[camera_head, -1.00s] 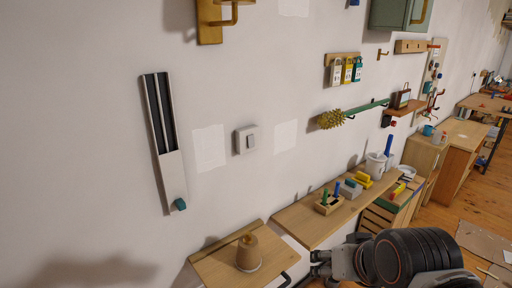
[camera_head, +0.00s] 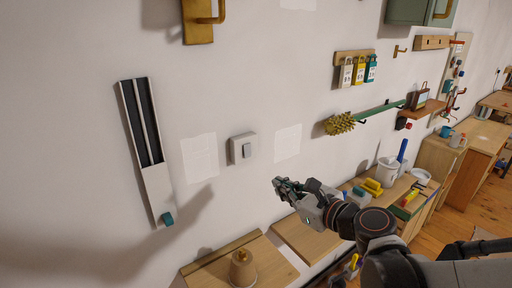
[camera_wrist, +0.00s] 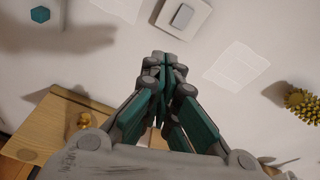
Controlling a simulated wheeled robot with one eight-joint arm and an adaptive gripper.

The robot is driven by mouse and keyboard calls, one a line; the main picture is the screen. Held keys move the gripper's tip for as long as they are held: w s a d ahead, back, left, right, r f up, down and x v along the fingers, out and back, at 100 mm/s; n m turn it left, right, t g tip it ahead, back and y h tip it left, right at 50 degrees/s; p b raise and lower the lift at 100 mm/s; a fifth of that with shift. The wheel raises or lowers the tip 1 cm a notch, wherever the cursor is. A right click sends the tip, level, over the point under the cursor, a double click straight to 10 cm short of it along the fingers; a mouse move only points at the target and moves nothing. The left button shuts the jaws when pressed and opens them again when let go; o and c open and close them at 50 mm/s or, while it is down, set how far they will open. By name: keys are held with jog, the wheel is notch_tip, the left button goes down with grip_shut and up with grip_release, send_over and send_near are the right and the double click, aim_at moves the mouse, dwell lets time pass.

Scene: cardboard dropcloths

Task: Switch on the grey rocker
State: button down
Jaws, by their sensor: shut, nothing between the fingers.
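The grey rocker (camera_head: 246,150) sits in a light square switch plate (camera_head: 235,149) on the white wall, between two pale paper sheets. In the wrist view the rocker (camera_wrist: 181,16) shows at the top, beyond my fingertips. Which way the rocker is tipped is too small to tell. My gripper (camera_head: 279,184) is shut and empty, below and to the right of the switch in the head view. In the wrist view my gripper (camera_wrist: 163,62) points toward the wall just below the plate, apart from it in the picture.
A slider panel with a teal knob (camera_head: 167,218) is on the wall at left. A yellow-green brush (camera_head: 339,124) hangs at right. Wooden benches stand below, one with a tan cone-shaped object (camera_head: 243,268).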

aim_at(247, 159)
jog(key=m, duration=0.1)
jog(key=w+m, duration=0.1)
jog(key=w+m+t, duration=0.1)
jog(key=shift+d+r, duration=0.35)
jog(key=shift+d, duration=0.05)
jog(key=b+x, duration=0.3)
jog(key=x, duration=1.1)
jog(key=shift+a+r, duration=0.1)
jog(key=shift+w+a, duration=0.2)
jog(key=shift+w, duration=0.05)
